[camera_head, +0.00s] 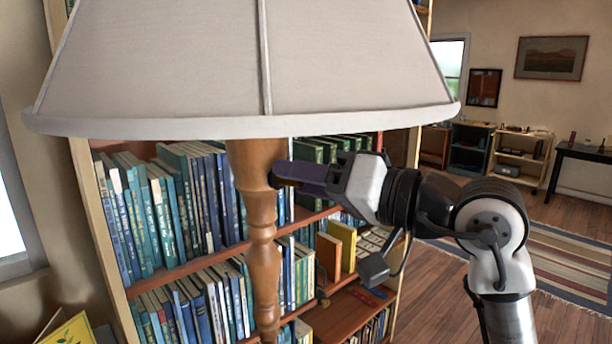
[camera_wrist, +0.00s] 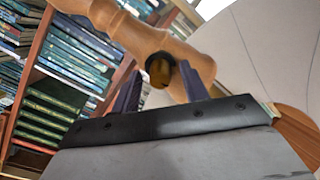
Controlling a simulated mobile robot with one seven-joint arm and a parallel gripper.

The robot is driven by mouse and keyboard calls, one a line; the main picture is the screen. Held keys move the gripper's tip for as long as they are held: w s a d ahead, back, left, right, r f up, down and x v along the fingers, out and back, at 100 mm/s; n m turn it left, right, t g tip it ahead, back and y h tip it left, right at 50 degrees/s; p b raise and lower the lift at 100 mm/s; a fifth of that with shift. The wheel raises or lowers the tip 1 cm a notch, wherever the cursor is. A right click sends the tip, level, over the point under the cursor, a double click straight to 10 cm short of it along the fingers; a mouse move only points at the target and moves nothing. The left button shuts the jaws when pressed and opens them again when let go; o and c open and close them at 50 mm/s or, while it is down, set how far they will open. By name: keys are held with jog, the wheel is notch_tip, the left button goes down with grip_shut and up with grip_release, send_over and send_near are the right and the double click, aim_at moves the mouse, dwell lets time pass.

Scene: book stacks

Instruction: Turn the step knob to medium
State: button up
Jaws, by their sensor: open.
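A floor lamp has a turned wooden post (camera_head: 262,232) under a large pale shade (camera_head: 250,60). In the wrist view the step knob (camera_wrist: 159,72) is a small brass-coloured knob with a dark ring around its base, set on the side of the wooden post (camera_wrist: 120,26). My gripper (camera_head: 276,173) is at the post just under the shade. In the wrist view its two bluish fingers (camera_wrist: 160,78) are apart, one on each side of the knob, with visible gaps. In the head view my gripper hides the knob. I cannot tell the knob's setting.
A bookcase (camera_head: 82,200) full of books stands close behind the lamp. The shade's lower rim (camera_head: 250,126) hangs just above my gripper. Open floor (camera_head: 440,285) and a striped rug (camera_head: 570,262) lie to the right.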

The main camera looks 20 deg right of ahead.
jog(key=shift+c, duration=0.2)
grip_shut()
jog(key=shift+f+m+b, duration=0.1)
jog(key=shift+m+b, duration=0.2)
jog(key=shift+b, duration=0.2)
